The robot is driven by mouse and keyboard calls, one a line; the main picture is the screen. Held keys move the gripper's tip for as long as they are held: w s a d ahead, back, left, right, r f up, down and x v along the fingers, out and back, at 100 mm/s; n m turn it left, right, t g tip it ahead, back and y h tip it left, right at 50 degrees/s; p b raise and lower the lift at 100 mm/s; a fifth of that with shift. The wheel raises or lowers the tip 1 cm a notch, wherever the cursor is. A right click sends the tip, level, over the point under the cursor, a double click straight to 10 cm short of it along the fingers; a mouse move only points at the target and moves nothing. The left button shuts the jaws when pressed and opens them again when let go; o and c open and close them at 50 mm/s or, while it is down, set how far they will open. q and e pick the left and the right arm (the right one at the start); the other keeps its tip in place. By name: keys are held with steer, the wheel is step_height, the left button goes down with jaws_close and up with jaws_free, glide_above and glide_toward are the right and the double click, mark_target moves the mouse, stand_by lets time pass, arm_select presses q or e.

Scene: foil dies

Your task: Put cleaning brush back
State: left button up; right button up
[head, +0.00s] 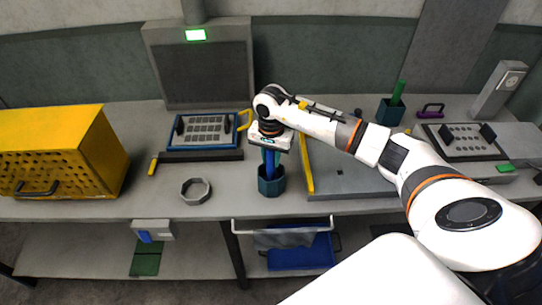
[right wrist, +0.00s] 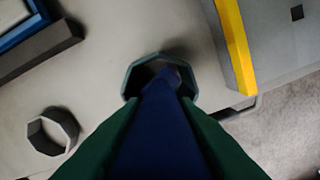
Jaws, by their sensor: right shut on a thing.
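My right gripper (head: 269,150) points down over a teal octagonal cup (head: 271,187) near the table's front edge. It is shut on a blue, long object (head: 270,164), which I take to be the cleaning brush. The object's lower end is at the cup's mouth and looks to be inside it; the cup wall hides the tip. In the right wrist view the dark blue brush (right wrist: 160,125) runs down into the cup's opening (right wrist: 131,82), with dark green surfaces on both sides of it. My left gripper is out of view.
A grey octagonal ring (head: 196,191) stands left of the cup. A yellow-edged grey board (head: 345,180) is close on the right. Another teal cup (head: 390,113) holds a green handle (head: 398,92). A yellow perforated box (head: 62,155) stands at the left.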

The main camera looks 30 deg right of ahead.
steer(key=o, duration=1)
steer(key=shift+r+p, duration=0.25)
steer(key=shift+p, duration=0.15)
step_height(320, 180, up, 11)
steer(key=b, duration=0.4)
steer(key=shift+b, duration=0.3)
steer(key=shift+r, duration=0.4)
